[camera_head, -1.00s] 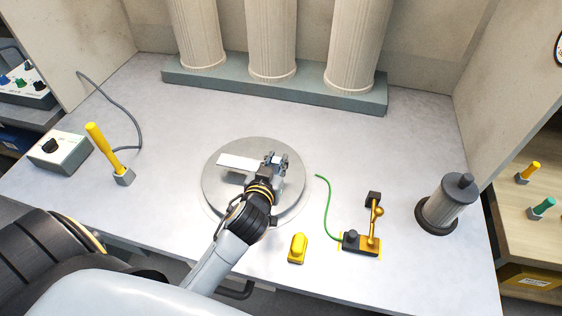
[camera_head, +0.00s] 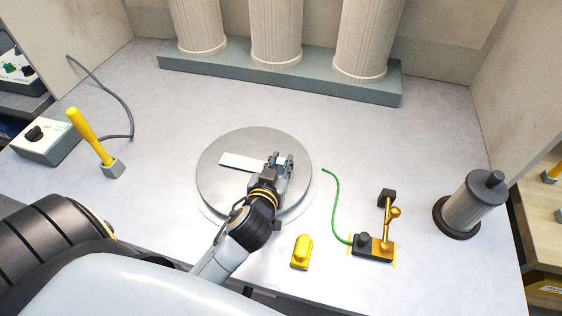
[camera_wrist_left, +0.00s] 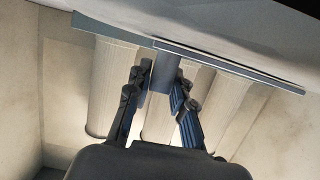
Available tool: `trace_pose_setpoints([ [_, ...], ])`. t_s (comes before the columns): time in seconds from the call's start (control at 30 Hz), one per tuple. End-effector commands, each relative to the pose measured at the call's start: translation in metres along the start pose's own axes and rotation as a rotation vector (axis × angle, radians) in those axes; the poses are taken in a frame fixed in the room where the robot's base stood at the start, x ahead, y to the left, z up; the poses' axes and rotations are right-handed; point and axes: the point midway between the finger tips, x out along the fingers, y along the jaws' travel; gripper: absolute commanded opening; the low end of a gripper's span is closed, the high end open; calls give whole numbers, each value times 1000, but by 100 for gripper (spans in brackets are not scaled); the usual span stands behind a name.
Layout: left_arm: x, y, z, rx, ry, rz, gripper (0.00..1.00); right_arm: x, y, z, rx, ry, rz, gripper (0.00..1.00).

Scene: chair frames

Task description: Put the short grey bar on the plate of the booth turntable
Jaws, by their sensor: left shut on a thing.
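The short grey bar (camera_head: 240,162) shows as a pale flat strip over the plate of the booth turntable (camera_head: 222,194), reaching left from my left gripper (camera_head: 279,163). That gripper is over the right part of the plate. In the left wrist view, my left gripper (camera_wrist_left: 160,95) is shut on a grey upright part of the bar (camera_wrist_left: 165,74), and a long thin edge runs off to the right. I cannot tell whether the bar touches the plate. My fingers hide its right part. My right gripper is not in view.
A yellow block (camera_head: 301,252) and a fixture with a gold lever (camera_head: 374,247) and green wire stand right of the turntable. A grey cylinder (camera_head: 473,204) is farther right. A yellow-handled tool (camera_head: 92,138) stands left. A plinth (camera_head: 290,78) with columns is behind.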

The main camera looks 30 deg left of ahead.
Motion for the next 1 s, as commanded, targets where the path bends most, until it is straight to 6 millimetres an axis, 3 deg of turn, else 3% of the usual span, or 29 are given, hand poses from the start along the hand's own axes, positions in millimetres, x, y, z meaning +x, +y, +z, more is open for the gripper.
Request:
trace_pose_setpoints([
  [0.13,2,0,4,0,1,-1,0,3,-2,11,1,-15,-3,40],
  [0.17,1,0,4,0,0,-1,28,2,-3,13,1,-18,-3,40],
  [0.23,1,0,3,1,0,0,42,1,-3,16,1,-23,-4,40],
  [0.27,1,0,3,1,0,0,45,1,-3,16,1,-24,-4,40],
  [0.67,-3,0,0,0,0,1,45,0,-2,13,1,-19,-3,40],
  [1.0,-68,0,3,-4,-4,-1,45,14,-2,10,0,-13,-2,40],
])
